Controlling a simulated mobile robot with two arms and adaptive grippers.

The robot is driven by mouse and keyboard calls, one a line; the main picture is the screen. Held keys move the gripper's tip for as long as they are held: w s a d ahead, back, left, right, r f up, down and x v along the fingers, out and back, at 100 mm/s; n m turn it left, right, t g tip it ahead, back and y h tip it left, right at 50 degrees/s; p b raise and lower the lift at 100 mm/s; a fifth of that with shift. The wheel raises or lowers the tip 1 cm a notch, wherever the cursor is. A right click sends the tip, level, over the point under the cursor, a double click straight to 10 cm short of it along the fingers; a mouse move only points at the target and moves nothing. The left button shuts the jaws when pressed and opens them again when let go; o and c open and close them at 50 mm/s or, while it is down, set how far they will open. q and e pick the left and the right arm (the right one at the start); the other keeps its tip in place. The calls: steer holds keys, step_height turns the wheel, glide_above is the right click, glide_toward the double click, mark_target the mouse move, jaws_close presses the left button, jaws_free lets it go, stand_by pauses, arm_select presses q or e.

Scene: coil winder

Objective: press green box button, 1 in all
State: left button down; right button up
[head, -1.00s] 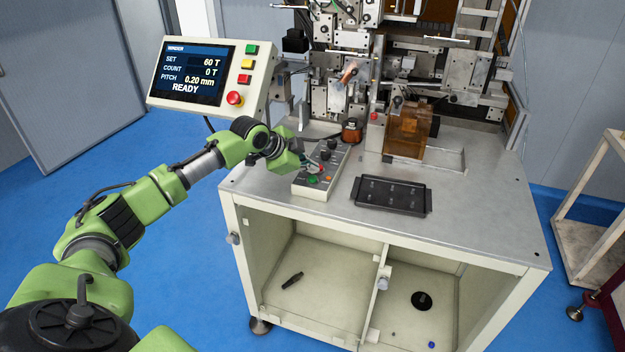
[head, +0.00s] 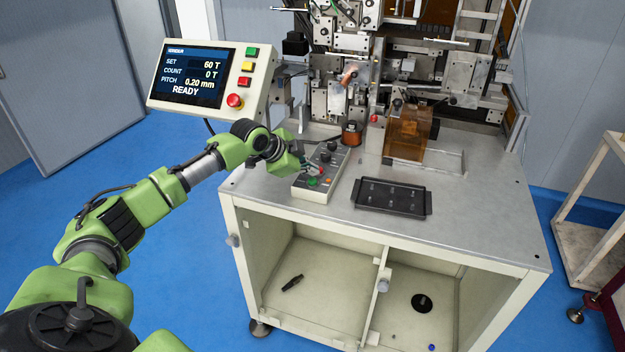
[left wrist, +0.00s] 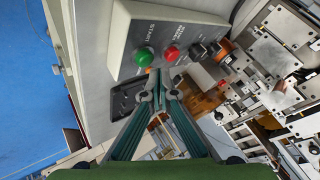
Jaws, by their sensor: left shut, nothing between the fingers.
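The grey control box (head: 333,176) lies on the left part of the machine's tabletop. Its round green button (head: 313,181) is at the near end of the top panel. In the left wrist view the green button (left wrist: 144,57) sits beside a red button (left wrist: 172,53), under a START label. My left gripper (head: 315,171) is shut and empty over the near part of the box, close to the green button. In the left wrist view its fingertips (left wrist: 157,76) appear just below the green button; I cannot tell whether they touch the panel. My right gripper is not in view.
A display panel (head: 192,76) reading READY, with its own green (head: 252,51), yellow and red buttons, stands back left. A black tray (head: 392,196) lies right of the box. A copper-coloured spool (head: 351,133) and the winding machine stand behind. The front tabletop is mostly clear.

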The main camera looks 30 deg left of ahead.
arm_select(q)
steer(key=shift+f, duration=0.15)
steer(key=shift+f, duration=0.25)
